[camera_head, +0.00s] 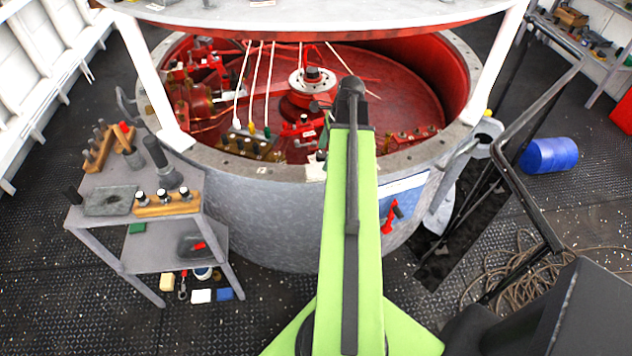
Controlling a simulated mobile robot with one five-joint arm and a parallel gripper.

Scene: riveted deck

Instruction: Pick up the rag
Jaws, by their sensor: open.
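I cannot tell for sure which thing is the rag. A small pale patch (316,167), perhaps cloth, lies on the rim of the large round drum (262,169), just left of my arm and partly hidden by it. A flat grey piece (108,201) lies on the top of the side table (120,240); it could be a folded cloth or a plate. My green and black arm reaches forward over the near rim of the drum. I cannot make out my gripper's fingers; nothing is seen held.
The drum's red inside holds valves, rods and a hub (312,82). A white round top (300,18) on posts stands over it. At right are a black railing (520,165), coiled rope (510,275) and a blue barrel (549,155).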

